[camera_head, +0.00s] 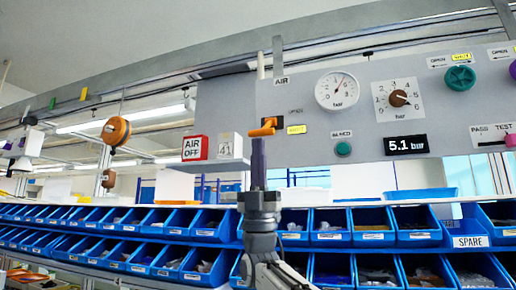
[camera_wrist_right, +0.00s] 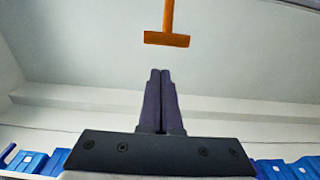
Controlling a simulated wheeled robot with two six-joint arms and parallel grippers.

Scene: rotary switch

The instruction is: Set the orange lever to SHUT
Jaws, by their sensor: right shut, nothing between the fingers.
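The orange lever (camera_head: 262,132) is on the grey panel, left of the round pressure gauge. A grey label that seems to read OPEN (camera_head: 295,111) is up and right of it. A yellow label (camera_head: 296,129), too small to read surely, is to its right. In the right wrist view the lever (camera_wrist_right: 166,39) is a T shape with its crossbar nearest me, ahead of the fingers. My right gripper (camera_head: 258,141) is shut and empty, pointing up, with its tips just below the lever in the head view. A gap shows between them in the wrist view. My left gripper is out of view.
The panel also carries a gauge (camera_head: 338,91), a numbered dial (camera_head: 398,98), a 5.1 bar display (camera_head: 406,145) and a green button (camera_head: 343,149). Blue bins (camera_head: 361,235) line the shelves below.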

